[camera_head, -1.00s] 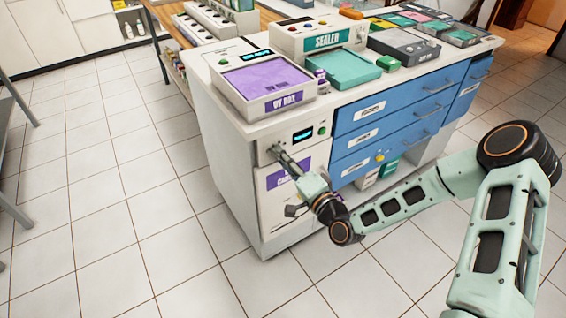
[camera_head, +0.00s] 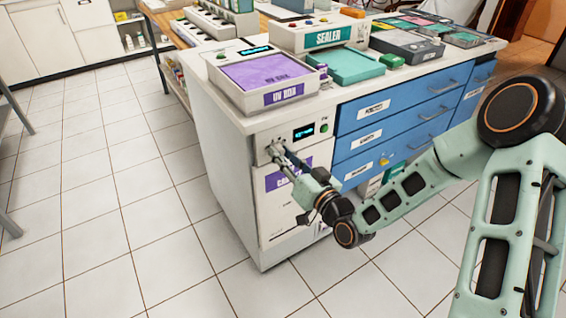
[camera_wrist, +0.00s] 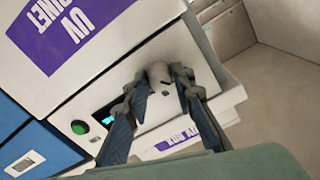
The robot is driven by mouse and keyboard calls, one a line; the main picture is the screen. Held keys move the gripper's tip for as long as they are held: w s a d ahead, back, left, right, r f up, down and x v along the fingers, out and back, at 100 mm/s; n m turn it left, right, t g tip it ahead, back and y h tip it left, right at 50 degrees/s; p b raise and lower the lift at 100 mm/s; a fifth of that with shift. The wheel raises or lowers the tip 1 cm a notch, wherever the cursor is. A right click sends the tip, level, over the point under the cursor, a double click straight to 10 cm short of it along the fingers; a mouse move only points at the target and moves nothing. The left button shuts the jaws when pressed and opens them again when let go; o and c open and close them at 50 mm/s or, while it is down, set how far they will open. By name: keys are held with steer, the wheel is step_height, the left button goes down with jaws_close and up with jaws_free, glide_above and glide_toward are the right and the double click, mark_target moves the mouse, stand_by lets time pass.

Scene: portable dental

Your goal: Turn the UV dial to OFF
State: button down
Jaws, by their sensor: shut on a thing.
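The UV dial (camera_wrist: 158,77) is a small grey-white knob on the front panel of the white UV cabinet (camera_head: 290,218). My gripper (camera_wrist: 160,74) has one finger on each side of the dial and is shut on it. In the head view my gripper (camera_head: 278,153) reaches the upper left of the cabinet front, and its fingers partly hide the dial. A dark mark shows on the knob in the wrist view, but I cannot read the dial's setting. A lit display (camera_head: 304,132) and a green button (camera_head: 324,128) sit to the right of the dial.
A UV box (camera_head: 265,85) with a purple window stands on the counter above the dial. Blue drawers (camera_head: 385,133) adjoin the cabinet on the right. A sealer (camera_head: 322,40) stands further back. The tiled floor on the left is clear.

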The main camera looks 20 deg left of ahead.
steer(key=shift+n+b, duration=1.6)
steer(key=shift+n, duration=0.3)
steer(key=c, duration=1.6)
jaws_free()
steer(key=v, duration=0.7)
steer(key=shift+s+d, duration=0.15)
steer(key=shift+s, duration=0.05)
